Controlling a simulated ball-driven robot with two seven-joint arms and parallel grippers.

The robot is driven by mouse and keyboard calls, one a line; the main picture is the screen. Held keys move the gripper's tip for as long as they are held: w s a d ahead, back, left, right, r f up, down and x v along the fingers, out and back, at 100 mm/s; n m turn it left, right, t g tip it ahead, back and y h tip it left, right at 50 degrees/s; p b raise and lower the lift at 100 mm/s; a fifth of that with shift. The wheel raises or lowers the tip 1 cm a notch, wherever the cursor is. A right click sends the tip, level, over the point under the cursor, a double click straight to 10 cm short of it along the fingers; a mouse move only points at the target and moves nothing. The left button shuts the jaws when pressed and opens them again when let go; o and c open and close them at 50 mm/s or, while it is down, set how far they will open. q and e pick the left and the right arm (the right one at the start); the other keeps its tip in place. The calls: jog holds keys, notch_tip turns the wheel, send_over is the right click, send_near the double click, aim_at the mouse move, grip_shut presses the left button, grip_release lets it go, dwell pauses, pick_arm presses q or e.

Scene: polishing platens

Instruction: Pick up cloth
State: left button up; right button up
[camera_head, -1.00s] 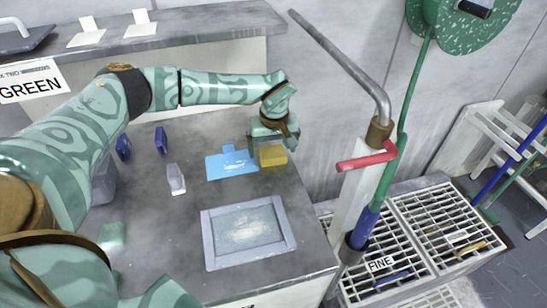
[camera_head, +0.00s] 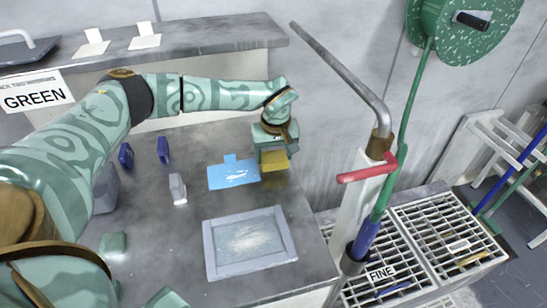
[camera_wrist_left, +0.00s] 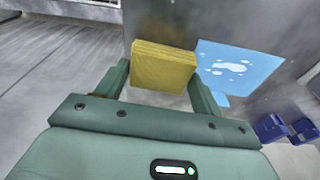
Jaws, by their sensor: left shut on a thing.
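The cloth (camera_head: 274,164) looks like a thick yellow folded pad near the far right edge of the grey table. My left gripper (camera_head: 272,150) is shut on it from above, and the cloth appears held slightly above the tabletop. In the left wrist view the yellow cloth (camera_wrist_left: 163,67) sits between the two green fingers (camera_wrist_left: 160,85). Its sides are partly hidden by the fingers.
A blue mat (camera_head: 222,178) with a pale wet patch lies just left of the cloth. A grey framed tray (camera_head: 208,250) lies nearer. Dark blue items (camera_head: 126,156) and a pale grey item (camera_head: 178,189) stand to the left. A post with a red handle (camera_head: 367,172) rises at right.

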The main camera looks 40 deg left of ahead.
pick_arm(q)
jog(key=s+d+r+p, duration=0.3)
jog(key=s+r+p, duration=0.2)
jog(key=s+r, duration=0.6)
jog(key=s, duration=0.2)
jog(key=shift+s+d, duration=0.2)
jog(key=shift+s, duration=0.1)
